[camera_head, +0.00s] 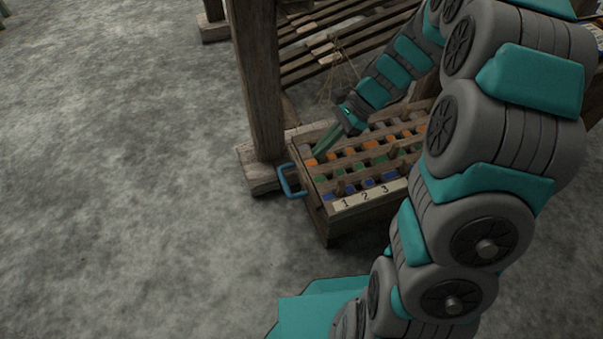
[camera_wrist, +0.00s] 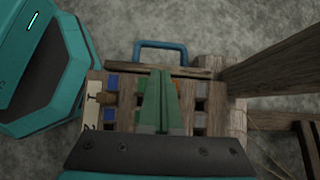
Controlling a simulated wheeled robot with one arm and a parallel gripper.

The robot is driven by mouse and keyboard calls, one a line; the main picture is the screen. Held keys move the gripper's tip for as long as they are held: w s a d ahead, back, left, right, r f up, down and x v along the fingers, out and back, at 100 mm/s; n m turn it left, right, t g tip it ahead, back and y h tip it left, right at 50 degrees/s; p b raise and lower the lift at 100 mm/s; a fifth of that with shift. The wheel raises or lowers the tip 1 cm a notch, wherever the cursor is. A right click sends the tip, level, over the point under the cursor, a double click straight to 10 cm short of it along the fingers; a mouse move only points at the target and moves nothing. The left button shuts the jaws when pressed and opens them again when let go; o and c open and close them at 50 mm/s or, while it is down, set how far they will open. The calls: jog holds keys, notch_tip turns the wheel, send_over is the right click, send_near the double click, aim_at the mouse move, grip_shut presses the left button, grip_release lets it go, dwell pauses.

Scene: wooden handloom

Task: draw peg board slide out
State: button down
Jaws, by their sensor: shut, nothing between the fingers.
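The peg board (camera_head: 328,229) is a wooden box at the loom's foot, with rows of orange, green and blue squares and a strip marked 1, 2, 3 along its front. A blue handle (camera_head: 291,181) is fixed to its left end. In the wrist view the handle (camera_wrist: 160,46) shows at the top, beyond the board's edge. My gripper (camera_head: 319,150) has green fingers, shut and empty, over the board's left part near the back corner. In the wrist view the fingers (camera_wrist: 159,78) point toward the handle and hide some squares. The handle is apart from them.
A thick wooden loom post (camera_head: 259,80) stands just behind and left of the board, on a wooden foot (camera_head: 258,171). Slatted treadles (camera_head: 325,52) and thin cords lie behind. Wooden pegs (camera_head: 341,188) stick up from the board. The grey floor left of the handle is clear.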

jog(key=shift+w+f, duration=0.1)
dwell(0.3)
jog(key=b+x, duration=0.1)
jog(key=x, duration=0.9)
jog(key=shift+b, duration=0.35)
jog(key=s+a+p, duration=0.1)
jog(key=a+p, duration=0.2)
jog(key=a, duration=0.3)
jog(key=shift+a, duration=0.25)
jog(key=shift+s, duration=0.1)
